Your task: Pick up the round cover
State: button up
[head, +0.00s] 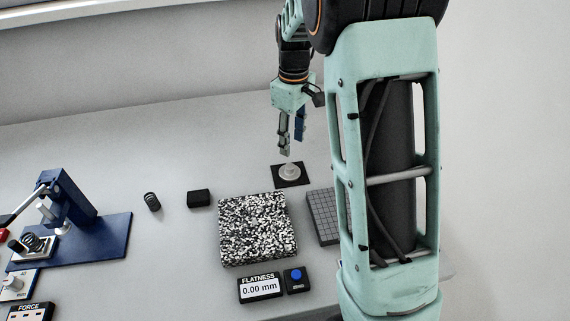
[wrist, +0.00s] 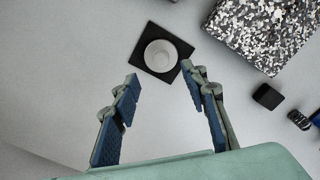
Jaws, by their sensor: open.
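The round cover (head: 289,170) is a small pale disc with a raised middle. It lies on a black square mat (head: 300,182) near the back of the table. In the wrist view the cover (wrist: 160,56) shows as a whitish round piece on the dark mat (wrist: 149,34). My gripper (head: 291,152) is above the mat, pointing down, its fingertips apart from the cover. In the wrist view my gripper (wrist: 160,80) is open and empty, with the cover just beyond and between the two fingertips.
A speckled plate (head: 257,228) stands in front of the mat, with a grey gridded block (head: 322,215) at its right. A black block (head: 199,198) and a spring (head: 152,201) lie to the left. A blue press (head: 75,215) stands far left. A flatness display (head: 260,287) is in front.

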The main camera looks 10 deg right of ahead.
aim_at(290, 166)
notch_tip(290, 166, down, 3)
jog(key=shift+s+r, duration=0.1)
jog(key=shift+s, duration=0.05)
jog(key=shift+w+a+f+p, duration=0.1)
jog(key=shift+w+f+p, duration=0.05)
jog(key=shift+f, duration=1.45)
jog(key=shift+w+a+f+p, duration=0.1)
jog(key=shift+f+p, duration=0.05)
jog(key=shift+f, duration=1.4)
jog(key=shift+c, duration=0.3)
grip_shut()
